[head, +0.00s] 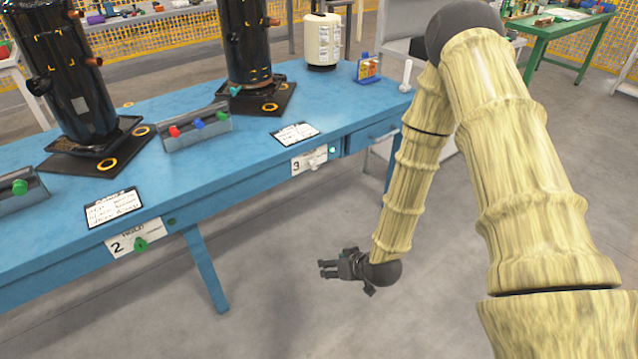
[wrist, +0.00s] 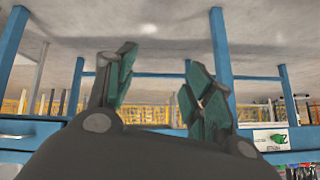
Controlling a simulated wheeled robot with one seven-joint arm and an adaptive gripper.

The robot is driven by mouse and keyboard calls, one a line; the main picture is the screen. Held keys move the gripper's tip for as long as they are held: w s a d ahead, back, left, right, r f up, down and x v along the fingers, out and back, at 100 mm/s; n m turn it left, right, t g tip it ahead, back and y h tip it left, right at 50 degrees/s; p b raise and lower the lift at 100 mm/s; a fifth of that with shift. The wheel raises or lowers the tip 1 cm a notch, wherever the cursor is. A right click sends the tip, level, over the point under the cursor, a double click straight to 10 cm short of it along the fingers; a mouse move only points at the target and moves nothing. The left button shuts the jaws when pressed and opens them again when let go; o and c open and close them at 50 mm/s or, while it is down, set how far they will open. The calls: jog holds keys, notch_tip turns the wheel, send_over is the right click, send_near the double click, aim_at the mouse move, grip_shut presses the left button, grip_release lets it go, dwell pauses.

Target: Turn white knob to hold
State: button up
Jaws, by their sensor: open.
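The white knob (head: 314,164) sits on the white panel marked 3 (head: 300,166), on the front edge of the blue table. Its pointing direction is too small to tell. A green light shows just right of that panel. My gripper (head: 322,268) is open and empty, below the table's edge and clear of the knob in the head view. Its fingers point left there. In the wrist view my gripper (wrist: 158,75) shows two spread fingers with nothing between them. The white knob cannot be made out in the wrist view.
A green knob (head: 141,244) sits on the panel marked 2 (head: 119,245); it also shows in the wrist view (wrist: 279,139). The blue table (head: 238,160) carries dark compressors (head: 75,85) and a box of coloured buttons (head: 196,130). Open floor lies around my gripper.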

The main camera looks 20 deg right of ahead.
jog(key=w+d+r+n+t+y+b, duration=0.1)
jog(key=w+d+r+t+b, duration=0.1)
jog(key=w+b, duration=0.4)
jog(key=w+d+r+t+y+b, duration=0.1)
jog(key=w+d+t+b, duration=0.15)
jog(key=w, duration=0.55)
jog(key=n+t+y+b, duration=0.1)
jog(key=n+t+b, duration=0.1)
jog(key=t+b, duration=0.5)
send_near(316, 165)
jog(key=w+b, duration=0.1)
jog(key=w, duration=0.1)
jog(key=w+a+r+g+b, duration=0.1)
jog(key=w+b, duration=0.1)
jog(key=w, duration=0.1)
jog(key=w+a+r+g+b, duration=0.1)
jog(key=w+b, duration=0.1)
jog(key=w, duration=0.1)
jog(key=shift+a+g, duration=0.2)
jog(key=shift+g, duration=0.05)
jog(key=c, duration=1)
